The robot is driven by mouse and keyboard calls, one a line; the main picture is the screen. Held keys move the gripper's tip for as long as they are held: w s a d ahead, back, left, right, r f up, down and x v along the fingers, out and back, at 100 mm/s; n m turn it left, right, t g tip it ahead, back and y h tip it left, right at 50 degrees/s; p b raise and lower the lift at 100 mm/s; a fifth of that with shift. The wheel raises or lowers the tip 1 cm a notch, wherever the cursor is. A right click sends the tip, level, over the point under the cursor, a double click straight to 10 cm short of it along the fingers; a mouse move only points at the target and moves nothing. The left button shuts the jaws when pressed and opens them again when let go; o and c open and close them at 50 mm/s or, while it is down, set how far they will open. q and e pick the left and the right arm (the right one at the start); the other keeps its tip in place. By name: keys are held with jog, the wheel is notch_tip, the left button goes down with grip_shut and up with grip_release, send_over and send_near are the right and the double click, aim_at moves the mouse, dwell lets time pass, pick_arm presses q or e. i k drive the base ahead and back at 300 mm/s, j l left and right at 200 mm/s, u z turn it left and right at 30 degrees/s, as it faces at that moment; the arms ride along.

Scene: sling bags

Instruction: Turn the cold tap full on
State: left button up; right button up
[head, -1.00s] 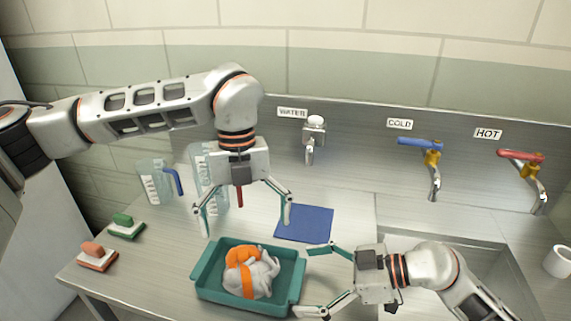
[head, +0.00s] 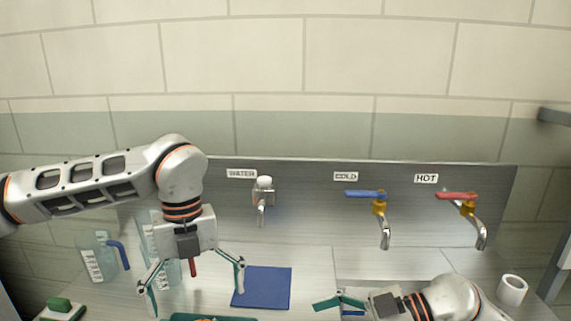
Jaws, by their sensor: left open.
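The cold tap (head: 383,228) is on the steel back panel under the COLD label. It has a yellow body, a steel spout and a blue lever (head: 364,193) that points left, about level. No water shows at the spout. My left gripper (head: 195,298) is open and empty, pointing down over the counter, left of the cold tap and apart from it. My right gripper (head: 335,309) is at the bottom edge, below the cold tap and apart from it.
The hot tap (head: 480,232) with a red lever is right of the cold one. The WATER tap (head: 262,200) is to the left. A blue mat (head: 264,288), a clear jug (head: 98,259) and a white cup (head: 512,290) stand around. A teal tray (head: 184,318) is mostly cut off.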

aim_at(381, 194)
jog(key=k, duration=1)
